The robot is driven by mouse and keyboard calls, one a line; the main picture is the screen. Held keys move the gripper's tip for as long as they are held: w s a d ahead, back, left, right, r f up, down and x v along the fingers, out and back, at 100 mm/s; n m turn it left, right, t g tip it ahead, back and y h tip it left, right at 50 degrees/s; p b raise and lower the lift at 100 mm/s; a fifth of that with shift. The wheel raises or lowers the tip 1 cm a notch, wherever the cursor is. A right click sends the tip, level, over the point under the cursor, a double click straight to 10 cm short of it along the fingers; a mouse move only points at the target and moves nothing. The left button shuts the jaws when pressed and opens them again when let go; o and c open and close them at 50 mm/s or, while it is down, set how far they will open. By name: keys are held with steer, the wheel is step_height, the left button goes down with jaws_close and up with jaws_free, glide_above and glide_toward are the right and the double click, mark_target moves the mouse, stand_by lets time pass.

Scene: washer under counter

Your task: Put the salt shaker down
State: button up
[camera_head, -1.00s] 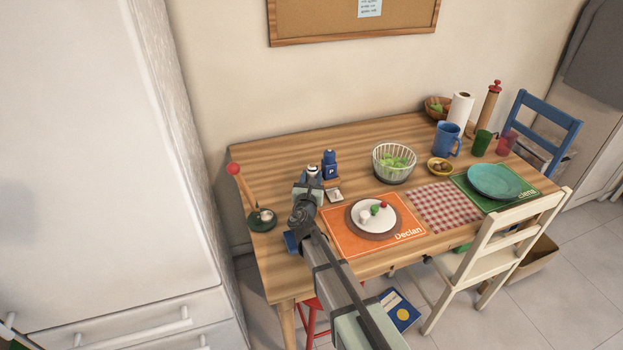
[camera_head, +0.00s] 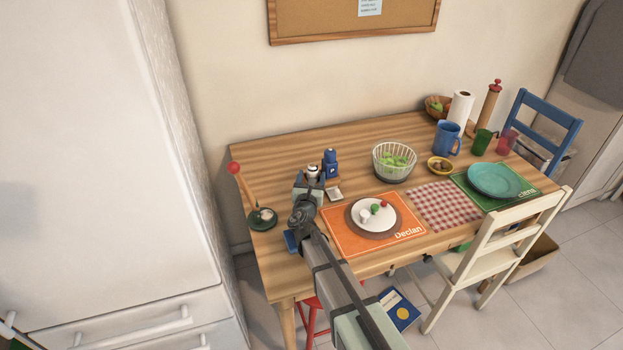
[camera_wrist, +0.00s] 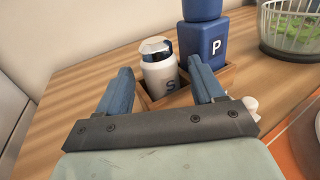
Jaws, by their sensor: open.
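The salt shaker (camera_wrist: 160,75), white with a dark "S" and a shiny cap, stands upright in one side of a small wooden caddy (camera_wrist: 231,76) in the wrist view. It also shows in the head view (camera_head: 312,171), partly behind my gripper. The blue pepper shaker (camera_wrist: 205,50), marked "P", stands in the caddy just to its right. My gripper (camera_wrist: 160,88) is open, with one blue finger on each side of the salt shaker; gaps show between the fingers and the shaker. The shaker's base is partly hidden by the caddy wall.
A glass salad bowl (camera_head: 381,162) stands to the right of the caddy. An orange placemat (camera_head: 345,239) with a plate lies in front. A dark green spoon rest (camera_head: 256,222) is at the left. Bare wooden table (camera_head: 270,167) shows behind and left.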

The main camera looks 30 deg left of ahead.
steer(key=v, duration=0.7)
steer(key=shift+s+d+r, duration=0.1)
steer(key=shift+s, duration=0.05)
step_height(320, 180, up, 8)
stand_by(0.5)
